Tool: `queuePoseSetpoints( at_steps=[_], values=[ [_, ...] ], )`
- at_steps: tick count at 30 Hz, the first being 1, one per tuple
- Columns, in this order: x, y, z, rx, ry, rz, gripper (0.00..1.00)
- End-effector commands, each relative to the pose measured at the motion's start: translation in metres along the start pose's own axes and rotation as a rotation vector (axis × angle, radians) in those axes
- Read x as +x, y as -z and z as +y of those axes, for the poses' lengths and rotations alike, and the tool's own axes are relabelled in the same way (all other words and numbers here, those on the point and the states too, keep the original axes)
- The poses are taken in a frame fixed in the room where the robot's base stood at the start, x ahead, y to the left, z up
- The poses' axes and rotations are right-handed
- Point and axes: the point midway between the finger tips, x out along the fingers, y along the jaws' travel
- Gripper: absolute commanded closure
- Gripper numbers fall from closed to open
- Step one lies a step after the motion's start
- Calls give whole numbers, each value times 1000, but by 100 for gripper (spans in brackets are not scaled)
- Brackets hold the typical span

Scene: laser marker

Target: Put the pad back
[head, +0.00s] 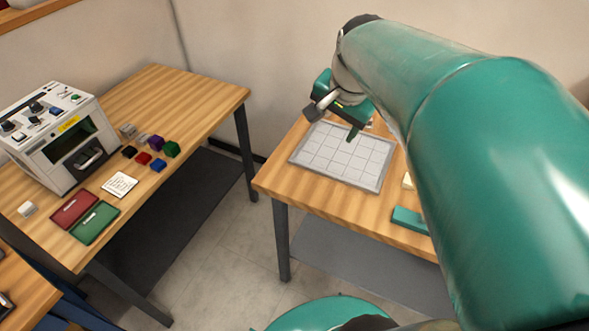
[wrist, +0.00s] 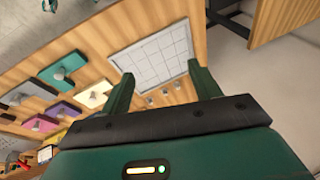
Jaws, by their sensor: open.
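My gripper (head: 335,112) is over the right table, near the back left of a pale grid tray (head: 335,179). In the wrist view its two fingers (wrist: 160,70) are wide apart with nothing between them. The grid tray (wrist: 152,36) lies beyond the fingertips, and its cells look empty. Several coloured pads with small knobs lie beside the tray in the wrist view, among them a teal pad (wrist: 66,66), a yellow pad (wrist: 93,97) and a grey pad (wrist: 28,92). A teal block (head: 410,220) shows at the right table's front edge. I cannot tell which pad the task means.
The left table holds a white machine (head: 58,138), several small coloured blocks (head: 157,143), a white card (head: 120,185), a red flat case (head: 75,210) and a green flat case (head: 95,223). A floor gap (head: 235,225) separates the tables. My arm hides the right table's right side.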

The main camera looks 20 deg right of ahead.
Motion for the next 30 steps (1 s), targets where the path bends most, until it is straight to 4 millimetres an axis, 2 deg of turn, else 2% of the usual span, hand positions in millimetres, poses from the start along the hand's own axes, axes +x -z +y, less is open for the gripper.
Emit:
queuePoseSetpoints(
  at_steps=[1, 6, 9, 12, 17, 30],
  values=[
    [-8, -24, -3, -116, 15, 13, 38],
    [-20, -91, 2, -514, 61, 56, 38],
    [-24, -123, 10, -723, 89, 82, 38],
    [-23, -144, 17, -873, 112, 102, 38],
    [-22, -157, 22, -976, 124, 116, 38],
    [-22, -157, 22, -977, 124, 116, 38]
  ],
)
